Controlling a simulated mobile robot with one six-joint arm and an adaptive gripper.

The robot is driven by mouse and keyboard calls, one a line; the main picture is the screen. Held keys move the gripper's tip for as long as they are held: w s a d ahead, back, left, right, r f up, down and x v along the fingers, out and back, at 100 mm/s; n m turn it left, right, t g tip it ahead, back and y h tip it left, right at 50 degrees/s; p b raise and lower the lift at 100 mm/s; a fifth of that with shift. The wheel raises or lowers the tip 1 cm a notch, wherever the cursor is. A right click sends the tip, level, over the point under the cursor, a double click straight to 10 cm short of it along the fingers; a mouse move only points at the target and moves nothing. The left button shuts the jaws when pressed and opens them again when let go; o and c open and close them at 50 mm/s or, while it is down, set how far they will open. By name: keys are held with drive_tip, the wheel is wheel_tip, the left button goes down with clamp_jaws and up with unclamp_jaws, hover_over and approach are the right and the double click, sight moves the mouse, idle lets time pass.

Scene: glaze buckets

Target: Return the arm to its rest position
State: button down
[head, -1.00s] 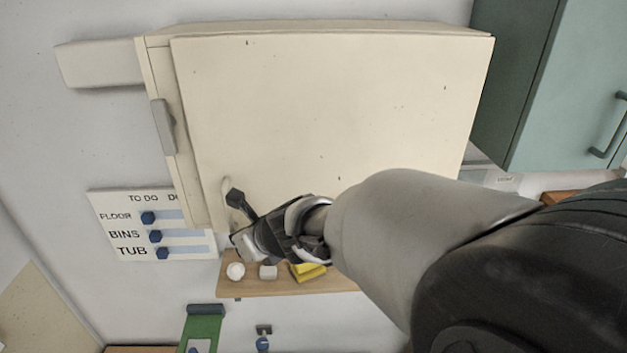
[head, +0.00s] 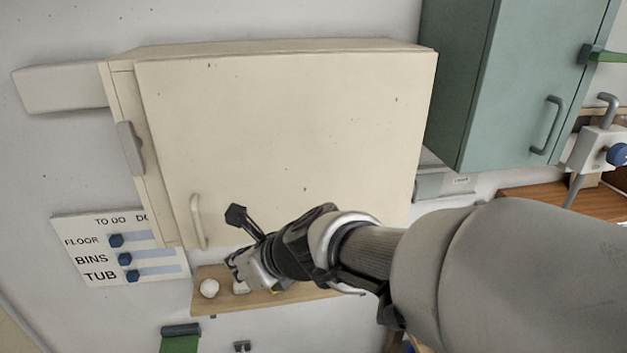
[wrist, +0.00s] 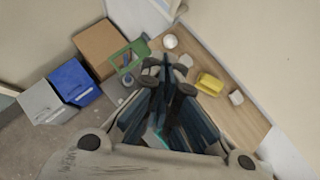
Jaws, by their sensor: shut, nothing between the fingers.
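My gripper (head: 236,262) is at the end of my arm, which reaches in from the right in the head view. It is in front of the lower edge of a cream wall cabinet (head: 290,130), near the cabinet's handle (head: 198,221). The cabinet door looks closed. In the wrist view my gripper (wrist: 152,66) points down past a wooden shelf (wrist: 225,115), with its fingers together and nothing held.
The shelf holds a white round item (head: 209,288), a yellow item (wrist: 209,84) and small pale items. A green cabinet (head: 520,80) hangs at right. A TO DO board (head: 120,250) is at left. Blue (wrist: 75,82) and grey bins (wrist: 45,102) stand below.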

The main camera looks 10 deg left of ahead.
drive_tip(key=s+d+f+n+h+b, duration=0.3)
drive_tip(key=s+d+f+n+b, duration=0.2)
drive_tip(key=d+f+n+b, duration=0.3)
drive_tip(key=s+d+f+n+h+b, duration=0.2)
drive_tip(key=s+d+f+n+b, duration=0.4)
drive_tip(key=d+f+b, duration=0.6)
drive_tip(key=s+d+f+n+h+b, duration=0.3)
drive_tip(key=s+d+f+n+b, duration=0.3)
drive_tip(key=d, duration=1)
wheel_tip(320, 180, down, 5)
drive_tip(key=n+b, duration=0.3)
drive_tip(key=b, duration=0.1)
drive_tip(key=shift+n+h, duration=0.3)
drive_tip(key=shift+n, duration=0.1)
drive_tip(key=shift+s+a, duration=0.1)
